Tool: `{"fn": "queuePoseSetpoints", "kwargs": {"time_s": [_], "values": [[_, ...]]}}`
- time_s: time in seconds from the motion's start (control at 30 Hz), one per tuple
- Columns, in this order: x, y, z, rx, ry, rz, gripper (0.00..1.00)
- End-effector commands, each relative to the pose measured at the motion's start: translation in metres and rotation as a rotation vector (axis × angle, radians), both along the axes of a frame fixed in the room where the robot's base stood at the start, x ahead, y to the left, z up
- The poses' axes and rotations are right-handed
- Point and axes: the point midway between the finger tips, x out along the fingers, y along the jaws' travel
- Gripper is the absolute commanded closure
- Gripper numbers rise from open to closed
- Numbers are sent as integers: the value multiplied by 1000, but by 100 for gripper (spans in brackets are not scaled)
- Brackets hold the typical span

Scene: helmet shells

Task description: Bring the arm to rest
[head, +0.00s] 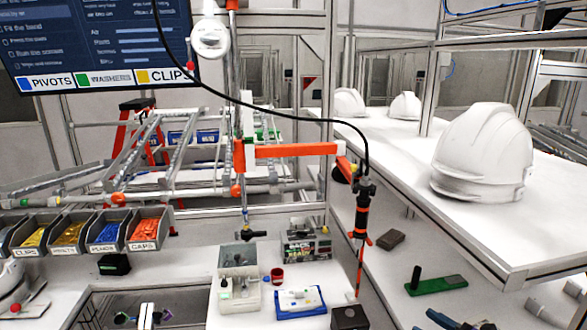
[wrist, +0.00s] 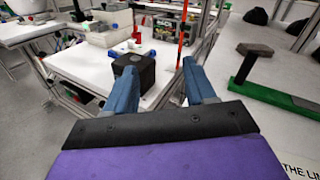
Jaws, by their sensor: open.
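My gripper (wrist: 158,70) shows in the wrist view. Its two blue fingers stand apart, with a black crosspiece and a purple body behind them. The gap between the fingers is empty. A black box (wrist: 134,70) lies beyond the left fingertip, on the white bench. I cannot tell if the fingertip touches it. The same box (head: 350,317) shows at the bottom edge of the head view.
A green tool base (head: 436,285) with an upright black handle lies on the right. An orange-tipped driver (head: 361,222) hangs from an orange arm above the bench. Parts bins (head: 150,228) stand at the left. A white helmet shell (head: 483,152) sits on the raised right shelf.

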Motion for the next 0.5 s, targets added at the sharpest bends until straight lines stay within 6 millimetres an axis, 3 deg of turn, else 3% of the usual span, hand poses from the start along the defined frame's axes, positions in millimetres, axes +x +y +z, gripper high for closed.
{"fn": "queuePoseSetpoints", "kwargs": {"time_s": [0.17, 0.27, 0.4, 0.5], "values": [[-2, 85, 31, -158, -46, 245, 45], [-17, 145, 47, -285, -81, 431, 45], [-52, 215, 58, -467, -130, 685, 45], [-85, 252, 59, -596, -163, 859, 45]]}}
